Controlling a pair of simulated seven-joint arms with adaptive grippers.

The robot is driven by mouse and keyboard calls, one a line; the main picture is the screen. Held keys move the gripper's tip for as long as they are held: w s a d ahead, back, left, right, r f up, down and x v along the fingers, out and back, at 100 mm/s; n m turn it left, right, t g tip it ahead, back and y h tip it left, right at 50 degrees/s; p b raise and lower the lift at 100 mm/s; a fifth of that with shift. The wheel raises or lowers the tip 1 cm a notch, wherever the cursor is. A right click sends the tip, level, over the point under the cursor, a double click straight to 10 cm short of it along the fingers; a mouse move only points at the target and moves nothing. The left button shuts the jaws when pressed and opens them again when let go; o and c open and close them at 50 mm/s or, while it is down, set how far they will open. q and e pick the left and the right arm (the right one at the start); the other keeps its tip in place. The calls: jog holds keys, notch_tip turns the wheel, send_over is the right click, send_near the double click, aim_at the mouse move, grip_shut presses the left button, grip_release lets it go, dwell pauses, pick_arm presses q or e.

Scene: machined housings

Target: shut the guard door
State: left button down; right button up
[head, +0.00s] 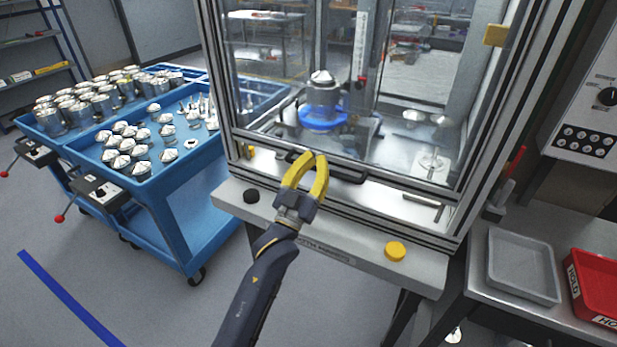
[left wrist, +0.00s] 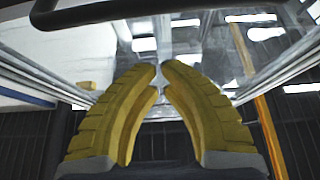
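The guard door (head: 270,85) is a clear panel in a metal frame on the front of the machine enclosure. A black bar handle (head: 348,177) runs along its lower rail. The door is low, with a narrow bright band showing between its lower rail and the sill. My left gripper (head: 315,158) has yellow fingers with their tips almost together, nothing between them, in front of the handle's left part. In the left wrist view a dark bar (left wrist: 150,12), which looks like the handle, crosses the top, apart from the fingertips (left wrist: 160,70). My right gripper is out of view.
Inside the enclosure a metal housing (head: 322,95) sits on a blue ring (head: 322,117). A yellow button (head: 395,252) and a black button (head: 251,196) are on the front ledge. Blue carts (head: 195,165) with housings stand left. A grey tray (head: 522,265) and red bin (head: 598,285) are right.

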pick_arm(q)
jog(key=shift+w+d+f, duration=0.25)
jog(key=shift+w+f, duration=0.3)
jog(key=shift+f, duration=0.25)
jog(key=shift+w+d+f, duration=0.25)
jog(key=shift+w+f, duration=0.25)
jog(key=shift+f, duration=0.25)
